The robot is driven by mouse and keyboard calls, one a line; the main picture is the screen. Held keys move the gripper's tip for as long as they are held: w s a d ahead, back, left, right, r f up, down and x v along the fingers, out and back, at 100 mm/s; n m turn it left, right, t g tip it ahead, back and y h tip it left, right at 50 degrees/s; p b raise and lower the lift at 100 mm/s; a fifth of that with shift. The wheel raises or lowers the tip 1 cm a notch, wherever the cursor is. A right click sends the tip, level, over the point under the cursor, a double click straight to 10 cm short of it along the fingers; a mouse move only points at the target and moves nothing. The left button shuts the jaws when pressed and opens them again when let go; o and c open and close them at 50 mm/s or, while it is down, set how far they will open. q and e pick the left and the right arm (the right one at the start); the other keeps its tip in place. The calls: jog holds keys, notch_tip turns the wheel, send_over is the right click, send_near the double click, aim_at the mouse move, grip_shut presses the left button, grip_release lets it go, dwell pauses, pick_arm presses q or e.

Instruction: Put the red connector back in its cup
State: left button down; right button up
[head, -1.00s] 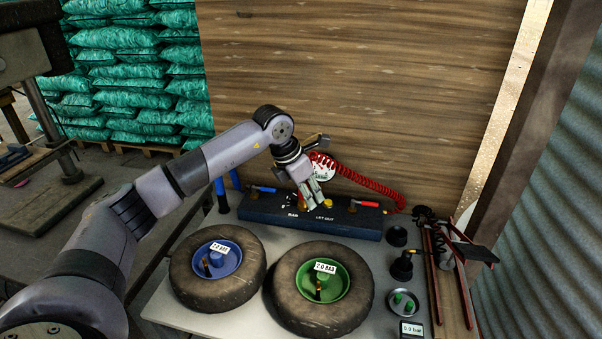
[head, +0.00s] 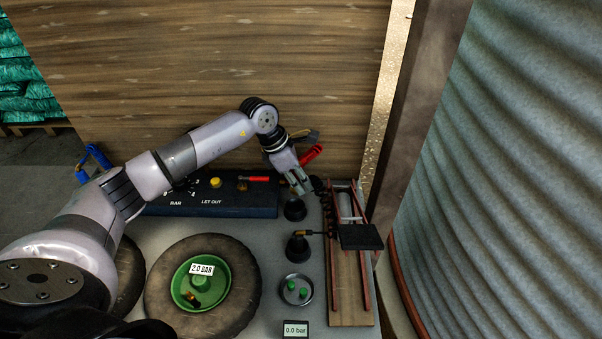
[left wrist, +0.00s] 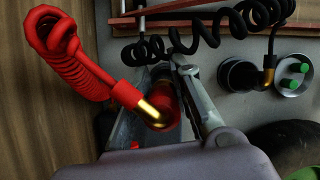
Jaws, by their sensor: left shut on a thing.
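My left gripper (head: 301,188) is shut on the red connector (left wrist: 153,110), held above the back right of the bench. In the left wrist view the connector's brass neck and red hose (left wrist: 72,62) show beside the fingers. The hose also shows behind the gripper in the head view (head: 311,155). A black cup (head: 295,211) stands just below the fingertips; I see nothing standing in it. A second black cup (head: 298,250), nearer me, has the black hose's brass-ended connector at its top; it also shows in the left wrist view (left wrist: 237,76). My right gripper is not in view.
A dark blue panel (head: 240,204) lies left of the cups. A tyre with a green hub (head: 203,283) is in front. A small dish with green caps (head: 296,290) and a gauge reading 0.0 bar (head: 296,330) are nearer. A wooden-based pump (head: 347,290) stands right.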

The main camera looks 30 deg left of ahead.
pick_arm(q)
jog(key=shift+s+f+b, duration=0.2)
jog(key=shift+f+b, duration=0.15)
jog(key=shift+f, duration=0.2)
jog(key=shift+w+f+b, duration=0.1)
jog(key=shift+f+b, duration=0.3)
jog(key=shift+f, duration=0.45)
jog(key=shift+f+b, duration=0.35)
jog(key=shift+f, duration=0.4)
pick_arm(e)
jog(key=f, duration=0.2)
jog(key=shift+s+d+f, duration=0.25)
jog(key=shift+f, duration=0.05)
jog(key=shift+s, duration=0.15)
pick_arm(q)
jog(key=shift+f+b, duration=0.25)
jog(key=shift+b, duration=0.15)
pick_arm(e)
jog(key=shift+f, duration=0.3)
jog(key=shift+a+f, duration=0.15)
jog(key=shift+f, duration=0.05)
pick_arm(q)
jog(key=shift+f+b, duration=1)
jog(key=shift+b, duration=0.05)
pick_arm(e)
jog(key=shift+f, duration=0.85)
